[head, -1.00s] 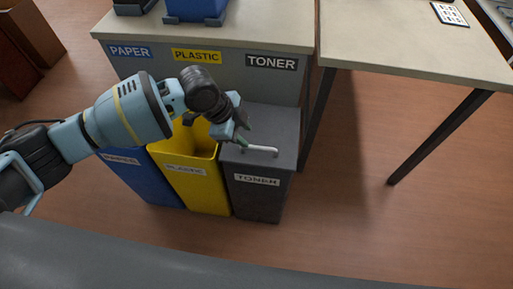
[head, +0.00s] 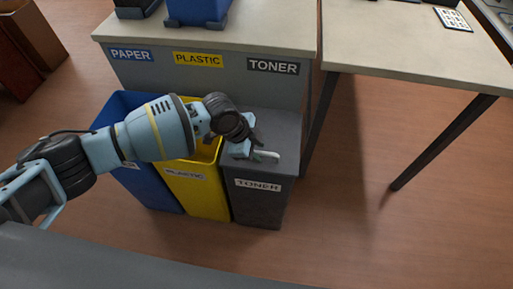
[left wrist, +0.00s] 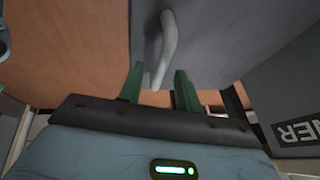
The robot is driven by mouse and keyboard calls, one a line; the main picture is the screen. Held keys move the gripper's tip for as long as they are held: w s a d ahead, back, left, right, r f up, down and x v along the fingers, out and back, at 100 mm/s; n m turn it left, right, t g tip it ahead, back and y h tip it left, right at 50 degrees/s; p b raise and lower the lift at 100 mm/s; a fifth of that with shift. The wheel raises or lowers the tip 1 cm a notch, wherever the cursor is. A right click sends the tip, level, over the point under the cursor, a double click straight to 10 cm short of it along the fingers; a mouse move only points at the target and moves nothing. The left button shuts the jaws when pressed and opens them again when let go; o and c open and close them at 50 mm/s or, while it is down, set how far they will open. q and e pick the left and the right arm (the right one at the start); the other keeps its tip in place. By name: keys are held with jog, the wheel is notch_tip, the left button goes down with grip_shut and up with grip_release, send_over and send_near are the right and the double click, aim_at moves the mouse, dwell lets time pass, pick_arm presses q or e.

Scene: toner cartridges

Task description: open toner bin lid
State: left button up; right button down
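The dark grey toner bin (head: 256,207) stands at the right end of the row of bins, with its flat grey lid (head: 277,122) closed on top. A pale bar handle (head: 267,156) is on the lid. My left gripper (head: 257,156) is down at the handle and partly hides it. In the left wrist view, the green fingers of my left gripper (left wrist: 159,70) are apart, with the lower end of the handle (left wrist: 168,42) between them. I see a gap beside the handle; contact is not clear. My right gripper is not in view.
The yellow plastic bin (head: 201,193) and blue paper bin (head: 147,185) stand open, left of the toner bin, partly behind my arm. A labelled counter (head: 225,35) stands behind them. A table (head: 410,50) with a dark leg is at the right; the floor between is clear.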

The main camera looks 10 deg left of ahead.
pick_arm(q)
jog(key=shift+c, duration=0.4)
grip_shut()
jog(key=shift+r, duration=0.1)
